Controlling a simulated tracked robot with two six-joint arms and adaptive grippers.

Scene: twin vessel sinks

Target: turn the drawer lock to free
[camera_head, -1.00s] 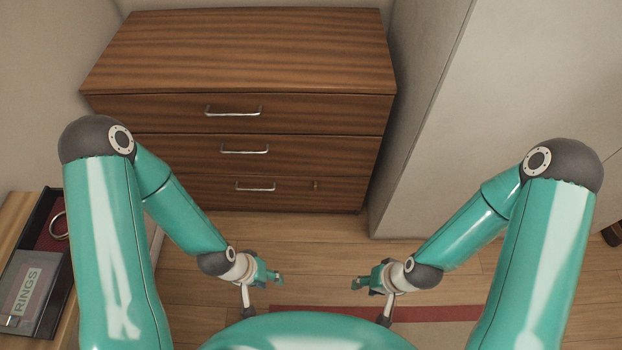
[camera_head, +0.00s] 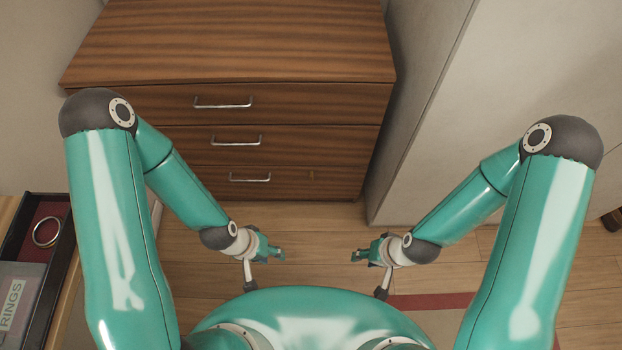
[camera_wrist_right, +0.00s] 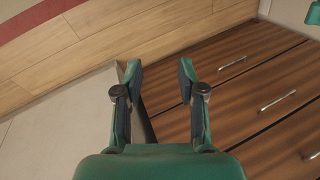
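A wooden dresser (camera_head: 240,55) with three stacked drawers stands ahead, all drawers shut. A small, faint spot on the right part of the bottom drawer (camera_head: 275,188) looks like the lock (camera_head: 312,174). Its turn position is too small to make out. My left gripper (camera_head: 279,254) is in front of and below the bottom drawer, apart from it, and looks open and empty. My right gripper (camera_head: 356,256) is to the right, also apart from the dresser. The right wrist view shows its two fingers (camera_wrist_right: 158,80) spread with nothing between them, and the drawer fronts to the right.
At the left, a dark tray (camera_head: 62,265) holds a ring (camera_head: 46,231) and a label reading RINGS (camera_head: 12,305). A pale tall panel (camera_head: 430,110) stands right of the dresser. Wooden floor (camera_head: 320,225) and a red-bordered mat (camera_head: 440,301) lie in front.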

